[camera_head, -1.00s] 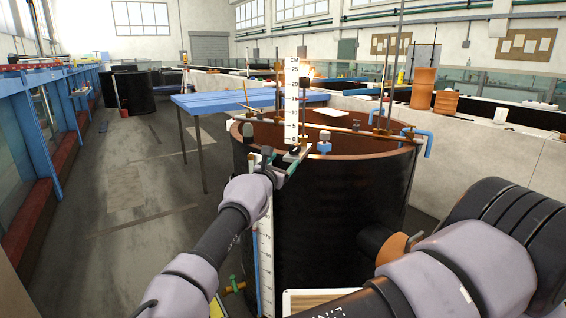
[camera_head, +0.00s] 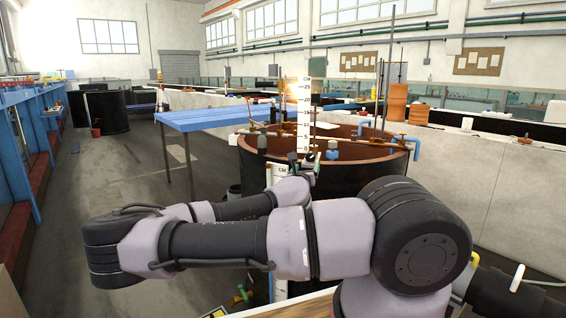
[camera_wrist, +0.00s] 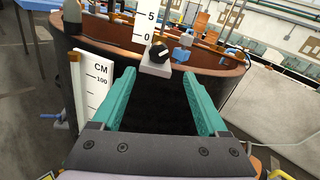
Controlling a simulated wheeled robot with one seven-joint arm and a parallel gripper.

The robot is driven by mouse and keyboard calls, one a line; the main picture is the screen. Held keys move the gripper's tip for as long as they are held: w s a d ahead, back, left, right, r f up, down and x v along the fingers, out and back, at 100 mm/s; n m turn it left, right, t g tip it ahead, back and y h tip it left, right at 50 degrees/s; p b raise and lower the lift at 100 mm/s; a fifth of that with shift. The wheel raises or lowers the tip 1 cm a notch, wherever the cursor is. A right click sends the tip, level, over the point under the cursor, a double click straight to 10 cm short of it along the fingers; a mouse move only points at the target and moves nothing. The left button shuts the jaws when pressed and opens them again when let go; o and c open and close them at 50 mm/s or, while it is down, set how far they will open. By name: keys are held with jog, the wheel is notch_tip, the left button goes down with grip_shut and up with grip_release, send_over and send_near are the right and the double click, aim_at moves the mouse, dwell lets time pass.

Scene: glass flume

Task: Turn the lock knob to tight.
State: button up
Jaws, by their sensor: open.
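In the wrist view a black lock knob (camera_wrist: 159,52) with a light pointer line sits on a pale block (camera_wrist: 155,68) at the foot of the upright scale (camera_wrist: 147,22). The block is by the rim of the round dark tank (camera_wrist: 203,73). My gripper (camera_wrist: 164,95) is open, with its two green fingers apart and nothing between them. The knob lies beyond the fingertips, between their lines, and does not touch them. In the head view the scale (camera_head: 304,115) stands at the tank's near rim, and my gripper (camera_head: 303,168) is just below it, small and partly hidden.
A second scale marked CM (camera_wrist: 97,88) stands left of my left finger. A blue table (camera_head: 215,120) is behind left. Open floor (camera_head: 125,165) lies to the left.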

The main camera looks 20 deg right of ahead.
aim_at(310, 158)
jog(key=x, duration=1)
jog(key=shift+w, duration=0.3)
